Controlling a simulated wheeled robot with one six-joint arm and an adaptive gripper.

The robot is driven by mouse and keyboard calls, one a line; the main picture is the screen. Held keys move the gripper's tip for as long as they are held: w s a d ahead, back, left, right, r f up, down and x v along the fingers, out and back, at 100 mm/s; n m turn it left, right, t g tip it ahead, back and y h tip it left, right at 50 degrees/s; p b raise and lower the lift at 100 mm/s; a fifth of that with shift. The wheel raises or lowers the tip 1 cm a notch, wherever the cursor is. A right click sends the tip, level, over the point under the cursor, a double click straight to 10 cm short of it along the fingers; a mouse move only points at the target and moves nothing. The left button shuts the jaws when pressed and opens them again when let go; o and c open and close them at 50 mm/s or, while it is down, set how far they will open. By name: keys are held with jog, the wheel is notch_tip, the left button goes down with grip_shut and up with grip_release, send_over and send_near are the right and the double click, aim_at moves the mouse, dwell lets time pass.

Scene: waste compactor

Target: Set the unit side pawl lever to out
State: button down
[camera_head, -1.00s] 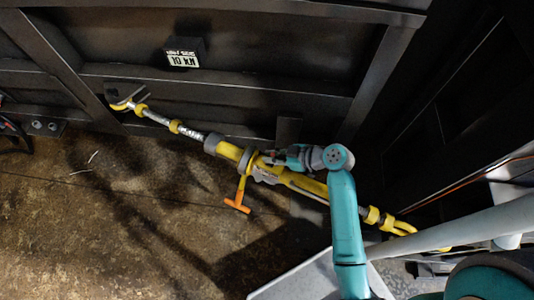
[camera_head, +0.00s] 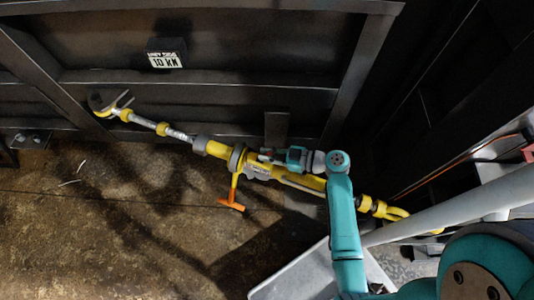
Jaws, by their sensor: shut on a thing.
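The unit is a long yellow and silver ratchet tensioner (camera_head: 215,149), slanting from a hook at the upper left to yellow end fittings at the lower right. A grey collar (camera_head: 237,158) sits near its middle, and a yellow handle with an orange grip (camera_head: 232,205) hangs below it. My gripper (camera_head: 264,155) is at the unit just right of the collar, coming from the right. It is shut on a small part there, seemingly the side pawl lever. The fingers hide that part, so its position cannot be told.
A dark ribbed steel wall (camera_head: 220,105) with a 10 kN label box (camera_head: 166,54) stands close behind the unit. A dark frame rises at the right. The stained brown floor (camera_head: 110,225) at the lower left is mostly clear. A pale panel (camera_head: 300,278) lies below my arm.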

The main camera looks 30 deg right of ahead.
jog(key=c, duration=1.1)
grip_release()
jog(key=shift+c, duration=0.2)
jog(key=v, duration=1.2)
